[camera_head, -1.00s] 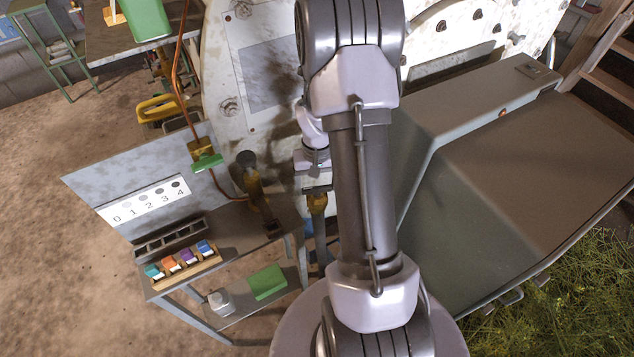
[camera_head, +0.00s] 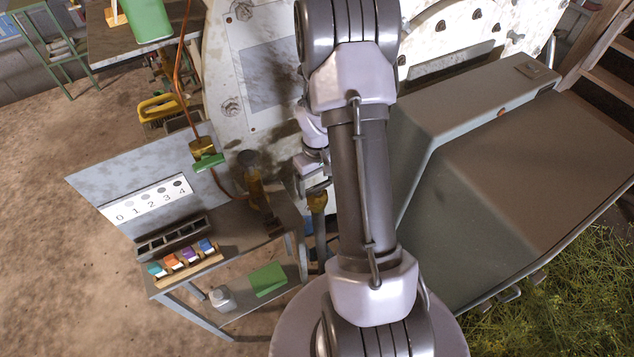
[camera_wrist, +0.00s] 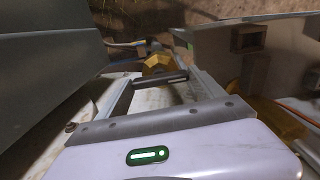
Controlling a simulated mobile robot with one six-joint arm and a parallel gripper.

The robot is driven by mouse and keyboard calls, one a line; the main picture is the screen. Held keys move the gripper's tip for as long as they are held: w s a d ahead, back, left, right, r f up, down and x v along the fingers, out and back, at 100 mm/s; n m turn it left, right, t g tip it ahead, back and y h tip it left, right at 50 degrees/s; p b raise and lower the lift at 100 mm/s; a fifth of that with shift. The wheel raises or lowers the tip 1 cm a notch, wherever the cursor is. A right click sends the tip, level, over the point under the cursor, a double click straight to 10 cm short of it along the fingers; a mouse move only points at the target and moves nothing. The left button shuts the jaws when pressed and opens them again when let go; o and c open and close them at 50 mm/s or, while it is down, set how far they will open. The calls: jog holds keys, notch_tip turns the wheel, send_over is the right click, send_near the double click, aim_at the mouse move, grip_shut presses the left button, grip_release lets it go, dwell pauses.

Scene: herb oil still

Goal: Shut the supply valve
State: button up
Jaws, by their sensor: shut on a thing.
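My gripper (camera_wrist: 160,83) is shut on the dark lever bar (camera_wrist: 155,79) of a brass-coloured valve, taken as the supply valve. The bar lies crosswise between the two fingers. The valve's yellow-brass body (camera_wrist: 158,62) shows just beyond the fingertips in the wrist view. In the head view my gripper (camera_head: 314,180) is partly hidden behind my arm, directly above the valve's brass body (camera_head: 317,201), which stands on an upright pipe. The lever is mostly covered there, and no label on the valve shows.
A rack of coloured vials (camera_head: 185,262) stands on the bench. A large grey housing (camera_head: 480,150) blocks the right side.

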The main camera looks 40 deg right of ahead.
aim_at(317, 186)
jog(key=o, duration=1.4)
jog(key=shift+c, duration=0.2)
jog(key=shift+r, duration=0.1)
notch_tip(317, 186, up, 17)
jog(key=p, duration=0.5)
jog(key=shift+r, duration=0.15)
